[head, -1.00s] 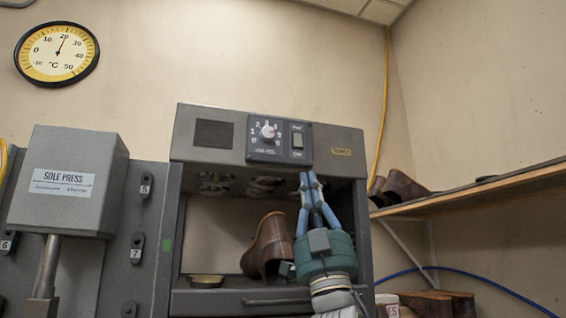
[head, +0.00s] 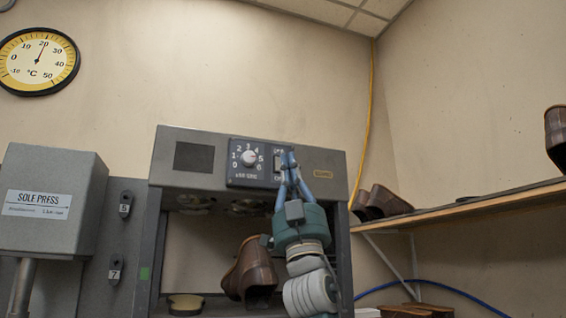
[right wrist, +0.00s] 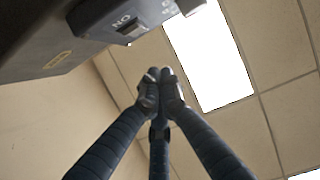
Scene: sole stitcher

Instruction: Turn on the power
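Small lettering above and below the switch looks like OFF and ON. My right gripper (head: 287,158) has its fingers together and empty, with the tips over the right part of the switch in the head view. In the right wrist view, the fingertips (right wrist: 160,82) meet, and the switch (right wrist: 132,30) shows beyond them to the upper left, apart from them in the picture. Contact and the rocker's position cannot be told. My left gripper is out of view.
A brown shoe (head: 250,274) and a shallow round dish (head: 186,304) sit inside the machine's opening. A grey sole press (head: 52,212) stands at left. A wooden shelf (head: 470,212) with shoes runs along the right wall.

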